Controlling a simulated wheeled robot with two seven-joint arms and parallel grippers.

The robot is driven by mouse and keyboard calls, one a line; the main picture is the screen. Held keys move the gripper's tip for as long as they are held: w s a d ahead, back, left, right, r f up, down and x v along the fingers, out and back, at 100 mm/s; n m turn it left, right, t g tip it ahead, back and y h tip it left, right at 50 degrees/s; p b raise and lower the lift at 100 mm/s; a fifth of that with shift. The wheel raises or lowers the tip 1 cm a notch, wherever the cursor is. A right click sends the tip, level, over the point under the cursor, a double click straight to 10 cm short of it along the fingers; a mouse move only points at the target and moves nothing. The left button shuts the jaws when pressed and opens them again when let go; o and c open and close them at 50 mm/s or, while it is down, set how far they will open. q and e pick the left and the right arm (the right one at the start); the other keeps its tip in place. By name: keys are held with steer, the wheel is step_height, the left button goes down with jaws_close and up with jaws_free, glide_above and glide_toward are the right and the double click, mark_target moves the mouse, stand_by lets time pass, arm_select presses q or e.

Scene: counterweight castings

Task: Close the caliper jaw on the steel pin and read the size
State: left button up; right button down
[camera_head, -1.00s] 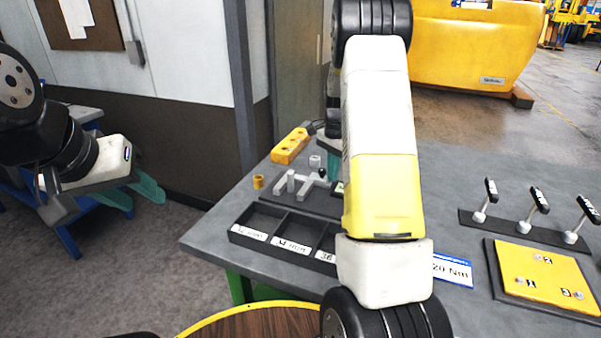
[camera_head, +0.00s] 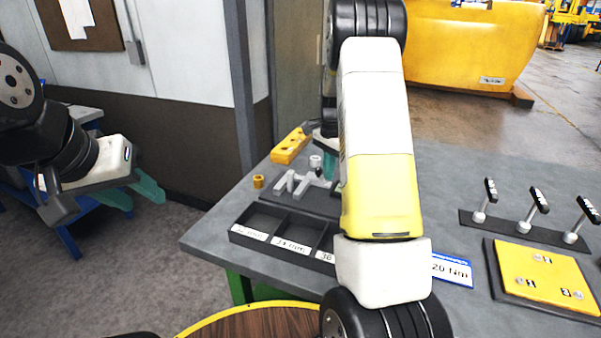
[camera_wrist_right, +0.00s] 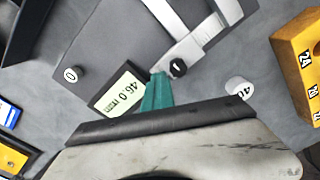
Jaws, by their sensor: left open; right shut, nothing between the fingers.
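The grey caliper (camera_head: 302,182) lies on a dark plate on the bench, and its jaw arms with a gap between them show in the right wrist view (camera_wrist_right: 205,38). Its display (camera_wrist_right: 118,90) reads 46.0 mm, seen upside down. A black knob (camera_wrist_right: 178,68) sits on its slider. My right gripper (camera_wrist_right: 158,84) is shut and empty, its teal tips beside the slider and knob; whether they touch cannot be told. A short grey cylinder (camera_head: 315,161) marked 40 (camera_wrist_right: 240,90) stands beside the caliper. I cannot tell which piece is the steel pin. My left gripper (camera_head: 140,194) is open, away from the bench.
A dark tray with labelled compartments (camera_head: 262,236) lies at the bench's front. A brass cylinder (camera_head: 258,181) and a yellow holed block (camera_head: 290,146) stand nearby. Levers (camera_head: 533,210) and a yellow numbered panel (camera_head: 540,275) are at right. My right arm covers the bench's middle.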

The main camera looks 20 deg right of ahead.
mark_target(319, 170)
steer(key=shift+w+a+f, duration=0.15)
steer(key=shift+w+a, duration=0.15)
steer(key=shift+a, duration=0.25)
steer(key=shift+w+a+f, duration=0.15)
steer(key=shift+w+a, duration=0.1)
steer(key=shift+a, duration=0.25)
steer(key=shift+w+a, duration=0.15)
steer(key=shift+a, duration=0.15)
stand_by(0.8)
steer(key=shift+w+r, duration=0.2)
steer(key=shift+r, duration=0.6)
steer(key=shift+s+d+r, duration=0.1)
steer(key=shift+d+r, duration=0.05)
steer(key=shift+r, duration=1.3)
steer(key=shift+d+r, duration=0.15)
steer(key=shift+r, duration=1.3)
steer(key=shift+r, duration=0.1)
